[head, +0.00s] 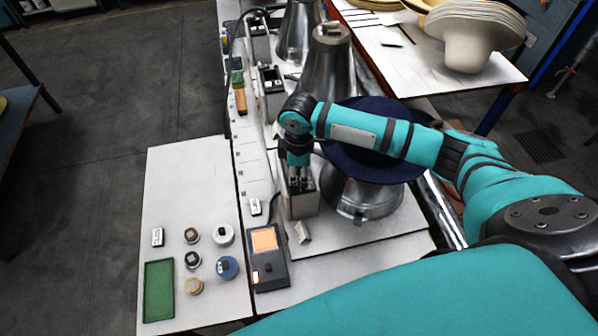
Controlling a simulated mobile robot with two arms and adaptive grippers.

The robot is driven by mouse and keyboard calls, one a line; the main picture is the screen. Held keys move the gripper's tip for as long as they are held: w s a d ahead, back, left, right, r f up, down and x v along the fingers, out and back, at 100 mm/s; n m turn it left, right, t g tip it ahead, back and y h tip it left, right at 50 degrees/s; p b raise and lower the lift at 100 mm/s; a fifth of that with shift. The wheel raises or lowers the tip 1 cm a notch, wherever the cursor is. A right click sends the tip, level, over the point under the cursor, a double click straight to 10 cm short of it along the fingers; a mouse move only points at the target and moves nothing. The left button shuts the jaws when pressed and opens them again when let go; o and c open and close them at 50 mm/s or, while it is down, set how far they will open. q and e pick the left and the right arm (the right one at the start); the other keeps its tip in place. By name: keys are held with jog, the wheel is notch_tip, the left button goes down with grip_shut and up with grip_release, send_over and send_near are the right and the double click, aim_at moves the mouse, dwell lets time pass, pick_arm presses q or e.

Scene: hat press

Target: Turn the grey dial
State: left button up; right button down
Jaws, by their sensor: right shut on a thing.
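My right gripper (301,182) points down at the top of a grey metal box (301,205) beside the hat press. Its fingers are shut on the grey dial on top of that box. The fingers largely hide the dial, so its angle cannot be told. A dark blue hat (350,115) sits on the metal press (362,198) just right of the box, partly behind my right arm. My left gripper is not in view.
A controller with an orange screen (265,241) stands in front of the box. Stacked hat shapes (468,30) stand on the back right table. Bare floor lies left.

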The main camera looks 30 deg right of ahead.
aim_at(299, 177)
jog(key=shift+w+r, duration=0.1)
jog(key=c, duration=1.4)
grip_release()
notch_tip(299, 177, up, 12)
